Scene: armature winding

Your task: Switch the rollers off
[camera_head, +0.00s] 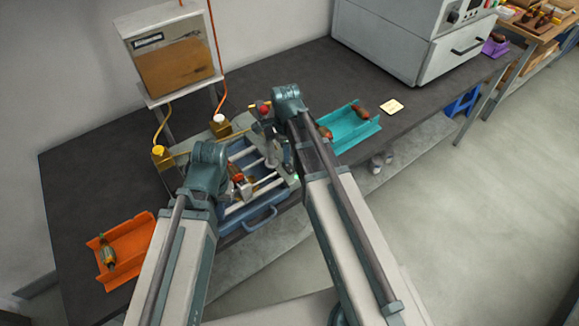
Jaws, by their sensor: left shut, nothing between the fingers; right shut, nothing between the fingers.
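The rollers (251,163) are pale rods lying across a blue-framed winding machine (262,217) on the dark bench. A copper-and-orange armature (237,174) is at the machine, beside my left gripper (247,189), partly hidden by my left arm. My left gripper is shut and empty over the rollers. My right gripper (289,168) is shut and empty, pointing down at the machine's right side, close to a small green light (296,177). A red knob (264,107) shows at the machine's back, left of my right arm's joint. Whether either gripper touches anything is unclear.
An orange tray (139,236) with one armature (107,252) is at left; a teal tray (356,133) with armatures is at right. Behind stand a box on a stand (172,66) and two yellow blocks with cables. A large grey cabinet (405,40) fills the back right.

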